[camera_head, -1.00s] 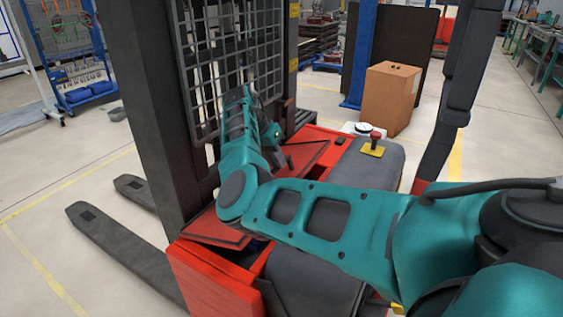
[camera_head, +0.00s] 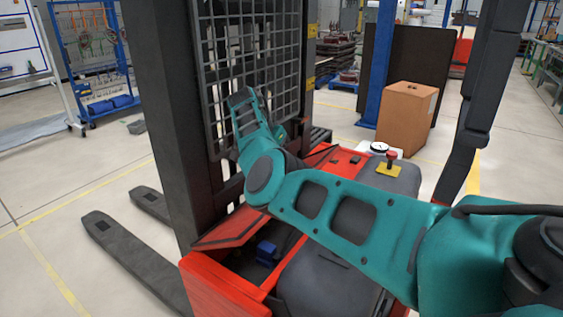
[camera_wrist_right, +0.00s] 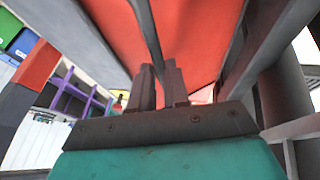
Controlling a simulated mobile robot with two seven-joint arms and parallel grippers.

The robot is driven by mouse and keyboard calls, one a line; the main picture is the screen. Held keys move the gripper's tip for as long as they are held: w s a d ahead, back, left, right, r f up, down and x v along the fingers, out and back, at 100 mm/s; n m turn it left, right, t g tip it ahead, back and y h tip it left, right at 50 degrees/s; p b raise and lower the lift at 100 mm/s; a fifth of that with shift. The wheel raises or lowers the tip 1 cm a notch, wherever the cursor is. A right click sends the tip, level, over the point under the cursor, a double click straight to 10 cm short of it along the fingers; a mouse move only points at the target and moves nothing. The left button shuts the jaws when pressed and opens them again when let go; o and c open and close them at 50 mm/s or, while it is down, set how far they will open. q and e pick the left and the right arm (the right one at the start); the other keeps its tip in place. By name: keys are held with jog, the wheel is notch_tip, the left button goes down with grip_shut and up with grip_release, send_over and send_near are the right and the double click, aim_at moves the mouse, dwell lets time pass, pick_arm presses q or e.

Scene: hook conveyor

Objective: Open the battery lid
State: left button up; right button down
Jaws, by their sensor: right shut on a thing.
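The battery lid (camera_head: 229,229) is a red panel with a dark edge on the red truck. It is tilted up at the side toward the mast, and the compartment under it (camera_head: 258,273) shows, with a blue part (camera_head: 266,252) inside. My right arm crosses in front of the lid and hides its middle. In the right wrist view my right gripper (camera_wrist_right: 159,75) is shut on a thin dark edge of the lid; red lid surface (camera_wrist_right: 200,35) fills the space ahead of the fingers. My right fingers are hidden in the head view. My left gripper is not in view.
The dark mast (camera_head: 178,100) and its mesh guard (camera_head: 253,60) stand close behind my right wrist. A cardboard box (camera_head: 406,115) stands behind.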

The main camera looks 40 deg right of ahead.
jog(key=c, duration=1.5)
grip_release()
jog(key=shift+w+a+f, duration=0.2)
jog(key=shift+a+f, duration=0.2)
jog(key=shift+f, duration=0.05)
jog(key=shift+c, duration=0.2)
jog(key=o, duration=0.4)
jog(key=shift+w+f, duration=0.15)
jog(key=shift+w, duration=0.05)
jog(key=shift+d, duration=0.1)
jog(key=v, duration=1.3)
jog(key=shift+s+d+p, duration=0.1)
jog(key=shift+d+p, duration=0.15)
jog(key=shift+p, duration=0.05)
jog(key=shift+s, duration=0.1)
